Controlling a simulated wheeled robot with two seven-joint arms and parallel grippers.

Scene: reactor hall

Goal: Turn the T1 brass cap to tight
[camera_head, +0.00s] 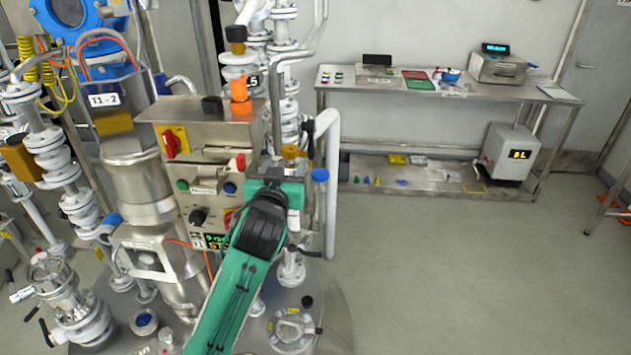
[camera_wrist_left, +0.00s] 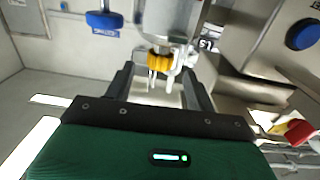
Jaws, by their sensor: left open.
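The T1 brass cap (camera_head: 290,151) is a small gold-coloured cap on the pipework just right of the control box. In the left wrist view the brass cap (camera_wrist_left: 160,62) lies ahead of and roughly between my fingers, beneath a pale metal cylinder, beside a small white label. My left gripper (camera_head: 288,174) is close to the cap in the head view, its fingertips mostly hidden. In the wrist view the left gripper (camera_wrist_left: 160,78) has its two dark fingers apart. I cannot tell whether they touch the cap. My right gripper is not in view.
A steel control box (camera_head: 205,150) with knobs and buttons stands left of the gripper. A blue-handled valve (camera_head: 320,175) and a white vertical pipe (camera_head: 331,210) are close on the right.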

